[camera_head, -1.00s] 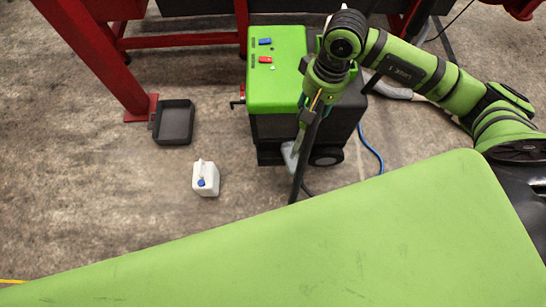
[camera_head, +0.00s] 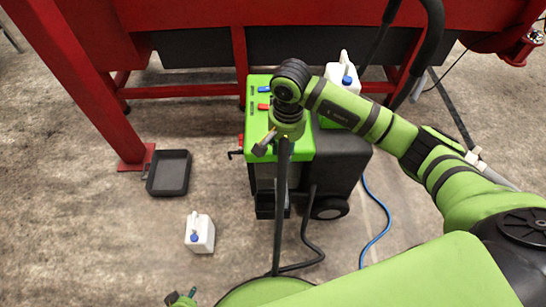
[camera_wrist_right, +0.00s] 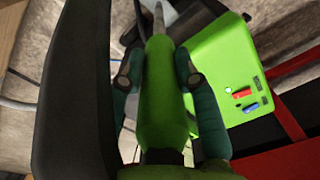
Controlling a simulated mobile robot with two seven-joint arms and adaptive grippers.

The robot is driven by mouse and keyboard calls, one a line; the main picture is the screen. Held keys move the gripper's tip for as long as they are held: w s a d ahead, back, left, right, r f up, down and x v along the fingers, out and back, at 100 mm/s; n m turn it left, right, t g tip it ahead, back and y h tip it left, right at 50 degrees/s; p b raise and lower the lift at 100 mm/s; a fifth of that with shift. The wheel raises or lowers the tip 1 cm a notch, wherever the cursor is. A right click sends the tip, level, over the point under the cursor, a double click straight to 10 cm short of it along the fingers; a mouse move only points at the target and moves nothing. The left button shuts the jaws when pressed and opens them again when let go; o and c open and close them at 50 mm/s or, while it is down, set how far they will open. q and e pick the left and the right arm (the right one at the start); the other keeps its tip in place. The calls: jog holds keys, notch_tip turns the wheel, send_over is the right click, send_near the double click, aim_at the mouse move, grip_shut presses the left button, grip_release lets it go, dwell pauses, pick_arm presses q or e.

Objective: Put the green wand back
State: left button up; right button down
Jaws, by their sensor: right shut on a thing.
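My right gripper (camera_wrist_right: 158,72) is shut on the green wand (camera_wrist_right: 165,105); the wand's green body fills the middle of the right wrist view between my dark green fingers, and its thin grey tip points up the picture. In the head view my right gripper (camera_head: 266,142) is over the front of the green-lidded machine (camera_head: 300,146), and the wrist hides most of the wand. A long dark tube (camera_head: 280,205) hangs below the gripper towards the floor. The machine's lid also shows in the right wrist view (camera_wrist_right: 215,65), to the right of the wand.
A white jug (camera_head: 341,72) stands on the machine and another (camera_head: 200,234) on the floor. A black tray (camera_head: 169,172) lies beside a red frame leg (camera_head: 62,75). A blue hose (camera_head: 386,212) runs along the floor. Floor at the left is open.

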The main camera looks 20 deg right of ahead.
pick_arm(q)
jog(key=shift+w, duration=0.2)
pick_arm(e)
notch_tip(320, 180, down, 6)
jog(key=w+a, duration=0.2)
jog(key=shift+w+a, duration=0.15)
jog(key=shift+w, duration=0.1)
pick_arm(q)
jog(key=shift+f, duration=0.1)
pick_arm(e)
jog(key=shift+f+b, duration=0.6)
jog(key=shift+b, duration=0.2)
jog(key=c, duration=0.9)
grip_release()
pick_arm(q)
jog(key=shift+s+d+f+g, duration=0.1)
jog(key=shift+s+d+g, duration=0.05)
jog(key=shift+d+g, duration=0.15)
pick_arm(e)
jog(key=shift+s, duration=0.1)
pick_arm(q)
jog(key=shift+a, duration=0.1)
pick_arm(e)
jog(key=shift+r, duration=0.2)
pick_arm(q)
jog(key=shift+a+r+p, duration=0.2)
jog(key=shift+p, duration=0.6)
pick_arm(e)
notch_tip(320, 180, up, 13)
